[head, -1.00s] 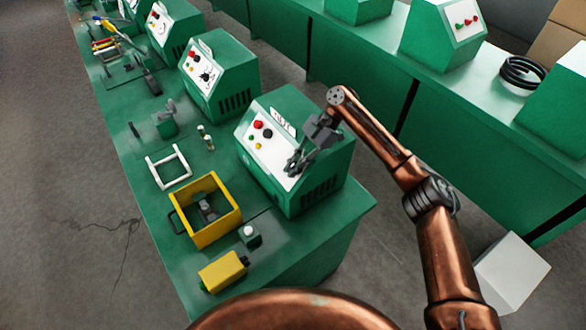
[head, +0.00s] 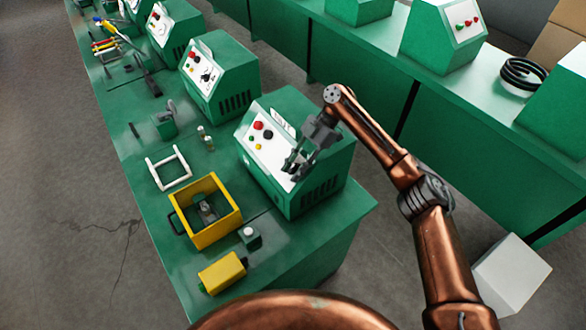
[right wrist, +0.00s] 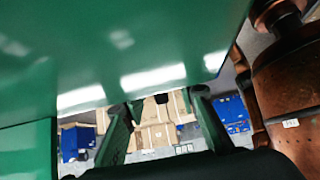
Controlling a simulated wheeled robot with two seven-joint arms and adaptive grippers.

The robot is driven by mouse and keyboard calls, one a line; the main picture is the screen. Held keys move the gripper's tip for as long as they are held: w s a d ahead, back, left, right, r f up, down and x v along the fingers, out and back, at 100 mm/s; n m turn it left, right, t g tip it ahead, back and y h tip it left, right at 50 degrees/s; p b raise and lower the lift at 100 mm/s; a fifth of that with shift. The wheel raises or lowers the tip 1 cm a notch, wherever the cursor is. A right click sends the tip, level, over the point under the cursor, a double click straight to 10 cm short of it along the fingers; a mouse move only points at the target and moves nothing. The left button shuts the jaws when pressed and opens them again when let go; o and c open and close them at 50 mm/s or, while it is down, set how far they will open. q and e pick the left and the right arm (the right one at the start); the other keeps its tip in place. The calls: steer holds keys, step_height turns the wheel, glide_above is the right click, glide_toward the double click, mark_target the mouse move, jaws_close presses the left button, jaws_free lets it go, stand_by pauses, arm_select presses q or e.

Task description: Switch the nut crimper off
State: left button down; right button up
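The nearest green machine (head: 317,172) stands on the green bench with a sloped white panel facing left. I cannot read which machine is the nut crimper. The panel (head: 252,145) carries a red button (head: 258,125), a black knob (head: 268,134) and a small yellow button (head: 258,147). My right gripper (head: 293,165) is at the panel's lower right part and covers that part. I cannot tell whether it touches. In the right wrist view its two fingers (right wrist: 160,108) are apart with nothing between them, close to a green surface (right wrist: 140,50). My left gripper is not in view.
In front of the machine are a yellow open box (head: 228,225), a white frame (head: 153,170), a small green block with a white button (head: 250,238) and a yellow block (head: 222,271). More green machines (head: 220,78) stand further along the bench. A second bench is behind.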

steer(key=v, duration=1.2)
stand_by(0.4)
